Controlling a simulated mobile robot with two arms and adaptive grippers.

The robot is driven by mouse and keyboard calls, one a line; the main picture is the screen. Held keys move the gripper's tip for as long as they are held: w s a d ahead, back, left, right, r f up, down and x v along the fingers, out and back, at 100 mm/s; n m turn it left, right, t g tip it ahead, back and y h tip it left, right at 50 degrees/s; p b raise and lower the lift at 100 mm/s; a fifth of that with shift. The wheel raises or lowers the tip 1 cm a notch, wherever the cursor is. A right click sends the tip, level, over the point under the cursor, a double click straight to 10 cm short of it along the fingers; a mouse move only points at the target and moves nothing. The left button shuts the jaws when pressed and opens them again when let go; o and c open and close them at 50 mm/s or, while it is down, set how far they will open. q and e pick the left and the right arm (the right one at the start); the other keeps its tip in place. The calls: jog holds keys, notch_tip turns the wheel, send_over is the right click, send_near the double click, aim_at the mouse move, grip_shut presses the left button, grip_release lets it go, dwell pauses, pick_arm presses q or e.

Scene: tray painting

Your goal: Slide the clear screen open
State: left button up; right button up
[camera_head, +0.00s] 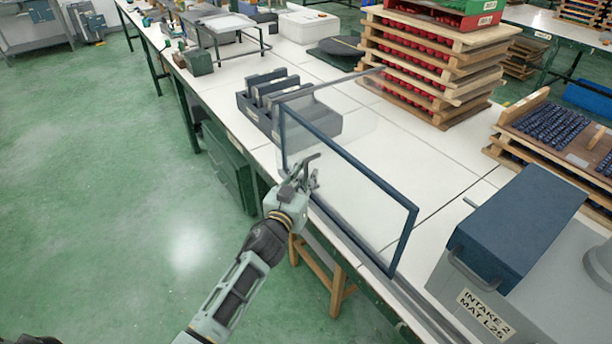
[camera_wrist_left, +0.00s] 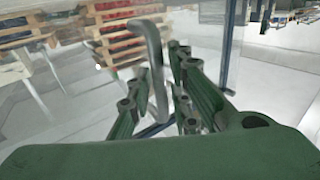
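The clear screen (camera_head: 345,180) is a see-through panel in a dark blue frame, standing upright along the near edge of the white table. A grey curved handle (camera_head: 304,165) is at its left end. My left gripper (camera_head: 306,180) is at this handle. In the left wrist view the handle (camera_wrist_left: 154,62) rises between the green fingers of my left gripper (camera_wrist_left: 158,102), with gaps showing beside it, so the fingers look open around it. Whether any finger touches the handle is hard to tell. My right gripper is out of view.
Behind the screen is a grey rack (camera_head: 323,122) with dark upright pieces. Stacked wooden trays (camera_head: 437,62) with red parts stand farther back. A grey-blue machine (camera_head: 520,225) labelled "INTAKE 2" is at the right. A rail (camera_head: 425,312) runs along the table's near edge.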

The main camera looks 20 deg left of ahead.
pick_arm(q)
grip_shut()
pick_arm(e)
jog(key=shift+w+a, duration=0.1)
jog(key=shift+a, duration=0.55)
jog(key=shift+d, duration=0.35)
